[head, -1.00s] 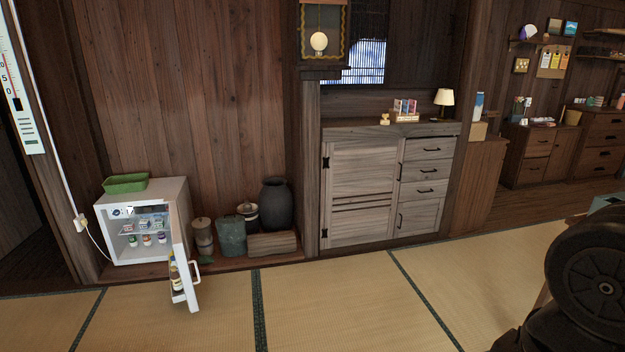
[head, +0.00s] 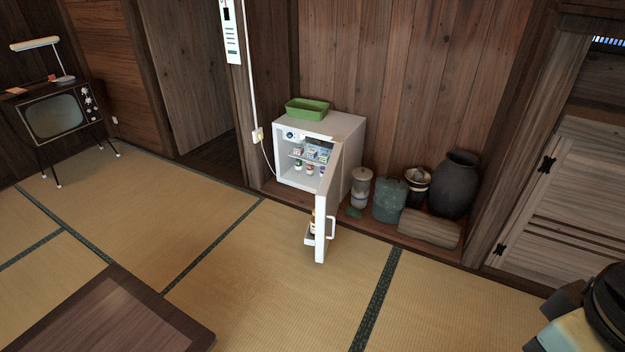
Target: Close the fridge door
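A small white fridge (head: 349,155) stands against the wooden wall in the middle of the head view. Its door (head: 325,220) is wide open and sticks out toward the room, hinged on the right side. The door has a white handle (head: 331,227) on its outer face and bottles on its inner shelf. Small cartons and jars (head: 310,155) stand on the shelves inside. My gripper is not in view; only a dark part of my arm shows at the lower right edge, well apart from the fridge.
A green tray (head: 307,109) sits on the fridge. Pots, a dark vase (head: 455,184) and a log (head: 429,228) stand right of it. A low wooden table (head: 110,318) is at the lower left, a television (head: 55,115) at the far left. The tatami before the fridge is clear.

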